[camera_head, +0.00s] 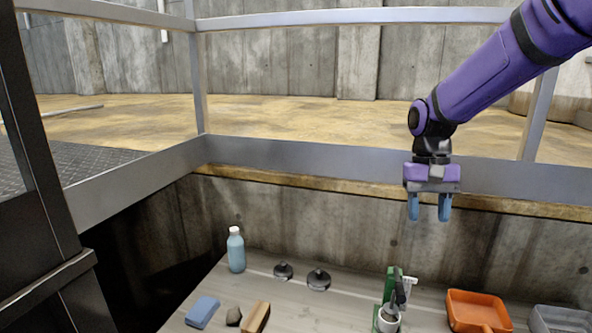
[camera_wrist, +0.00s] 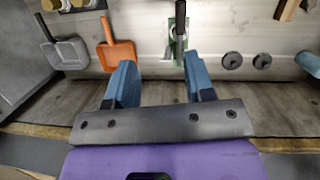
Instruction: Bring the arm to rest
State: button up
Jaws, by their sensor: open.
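My arm is purple and reaches in from the upper right in the head view. My gripper (camera_head: 430,216) hangs pointing down, high above the back part of the table (camera_head: 268,300). Its two blue fingers are apart with nothing between them, and they also show in the wrist view (camera_wrist: 160,78). A green-based device with a dark handle (camera_head: 392,290) stands on the table below the gripper. It also shows beyond the fingers in the wrist view (camera_wrist: 178,45). The gripper touches nothing that I can see.
On the table are a blue bottle (camera_head: 236,250), two dark round weights (camera_head: 318,280), a blue block (camera_head: 202,312), a wooden block (camera_head: 255,318), an orange dustpan-like tray (camera_head: 478,312) and a grey one (camera_head: 562,319). A metal railing (camera_head: 350,17) and concrete ledge run behind the table.

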jog(key=s+d+r+n+t, duration=0.1)
jog(key=s+r+t, duration=0.3)
jog(key=s, duration=0.7)
jog(key=s+d+r+n+t, duration=0.1)
jog(key=s+d+r+t, duration=0.2)
jog(key=s, duration=0.8)
jog(key=shift+r+t, duration=0.6)
jog(key=shift+t, duration=0.1)
